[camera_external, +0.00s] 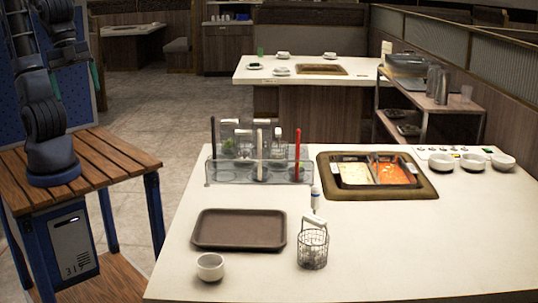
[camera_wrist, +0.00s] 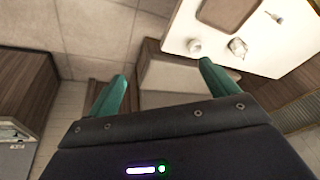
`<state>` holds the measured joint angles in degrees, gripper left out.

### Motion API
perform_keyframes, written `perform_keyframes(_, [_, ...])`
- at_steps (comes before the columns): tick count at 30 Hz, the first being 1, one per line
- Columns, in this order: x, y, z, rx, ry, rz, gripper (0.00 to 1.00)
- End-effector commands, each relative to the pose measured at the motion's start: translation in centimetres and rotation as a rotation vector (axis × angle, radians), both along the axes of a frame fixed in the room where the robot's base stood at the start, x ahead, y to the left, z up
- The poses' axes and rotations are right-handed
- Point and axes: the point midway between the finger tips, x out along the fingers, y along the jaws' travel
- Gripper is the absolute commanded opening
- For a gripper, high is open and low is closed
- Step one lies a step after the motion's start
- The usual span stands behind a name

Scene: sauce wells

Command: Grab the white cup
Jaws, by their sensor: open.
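A small white cup (camera_external: 210,267) stands upright near the front left edge of the table, just in front of the brown tray. It also shows in the wrist view (camera_wrist: 194,46), near the table edge beyond my right finger. My gripper (camera_wrist: 162,72) has its two green fingers apart with nothing between them. In the external view my arm is at the far left, over the wooden stand and well away from the cup. Three white bowls (camera_external: 472,162) stand in a row at the table's far right.
The brown tray (camera_external: 238,229) lies behind the cup. A wire basket (camera_external: 313,246) with a white-and-blue bottle (camera_external: 315,198) behind it stands to the right. A clear utensil rack (camera_external: 258,170) and a two-part soup well (camera_external: 376,173) are farther back. The table's front right is clear.

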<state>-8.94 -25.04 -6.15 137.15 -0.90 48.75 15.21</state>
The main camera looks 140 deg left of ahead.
Motion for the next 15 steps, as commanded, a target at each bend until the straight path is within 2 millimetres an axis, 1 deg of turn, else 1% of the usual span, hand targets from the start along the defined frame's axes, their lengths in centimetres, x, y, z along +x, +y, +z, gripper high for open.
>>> perform_keyframes(1, [1.4,0.3,-0.5,0.007,0.013,-0.016,0.86])
perform_keyframes(3, [3.2,0.6,-1.0,0.015,0.025,-0.045,0.86])
perform_keyframes(8, [7.2,1.5,-2.6,0.03,0.05,-0.111,0.86])
perform_keyframes(15, [12.9,3.2,-5.9,0.035,0.082,-0.211,0.86])
